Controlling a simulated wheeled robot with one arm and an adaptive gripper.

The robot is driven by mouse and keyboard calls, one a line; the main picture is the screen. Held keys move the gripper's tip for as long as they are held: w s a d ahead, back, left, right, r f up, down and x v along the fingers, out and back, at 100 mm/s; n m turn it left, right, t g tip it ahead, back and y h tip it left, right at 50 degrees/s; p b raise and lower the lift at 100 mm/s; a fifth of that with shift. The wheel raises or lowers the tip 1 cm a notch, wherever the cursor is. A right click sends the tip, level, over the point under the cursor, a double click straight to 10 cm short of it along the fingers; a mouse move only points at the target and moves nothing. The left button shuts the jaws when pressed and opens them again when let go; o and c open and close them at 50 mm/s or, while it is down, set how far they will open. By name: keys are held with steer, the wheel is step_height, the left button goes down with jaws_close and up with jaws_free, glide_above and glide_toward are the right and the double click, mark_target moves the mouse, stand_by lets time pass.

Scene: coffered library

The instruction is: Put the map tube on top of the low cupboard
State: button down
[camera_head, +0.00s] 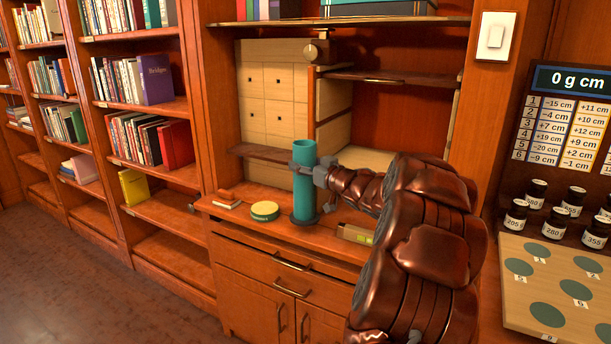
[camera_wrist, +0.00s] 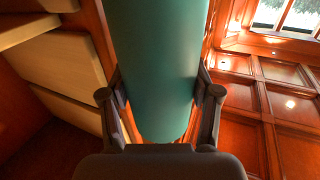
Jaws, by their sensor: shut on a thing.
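The map tube, a teal upright cylinder (camera_head: 304,195), is in the middle of the head view. Its lower end is at a dark ring (camera_head: 305,220) over the wooden top of the low cupboard (camera_head: 235,212); I cannot tell whether it rests there. My gripper (camera_head: 318,172) is shut on the tube's upper half, coming from the right. In the wrist view the tube (camera_wrist: 158,70) stands between the two dark fingers, which lie on either side of it.
A green-topped round tin (camera_head: 265,211) and small wooden pieces (camera_head: 227,200) lie left of the tube. A small box (camera_head: 355,234) lies to the right. A shelf board (camera_head: 265,153) and pale panel (camera_head: 270,95) stand behind. Bookshelves fill the left; jars (camera_head: 515,215) stand at right.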

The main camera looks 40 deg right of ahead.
steer(key=shift+w+d, duration=0.25)
steer(key=shift+f+b, duration=0.5)
steer(key=shift+f, duration=1.4)
steer(key=shift+c, duration=1.2)
jaws_free()
steer(key=s+a, duration=0.1)
steer(key=s, duration=1.1)
steer(key=shift+p, duration=0.45)
steer(key=shift+a, duration=0.15)
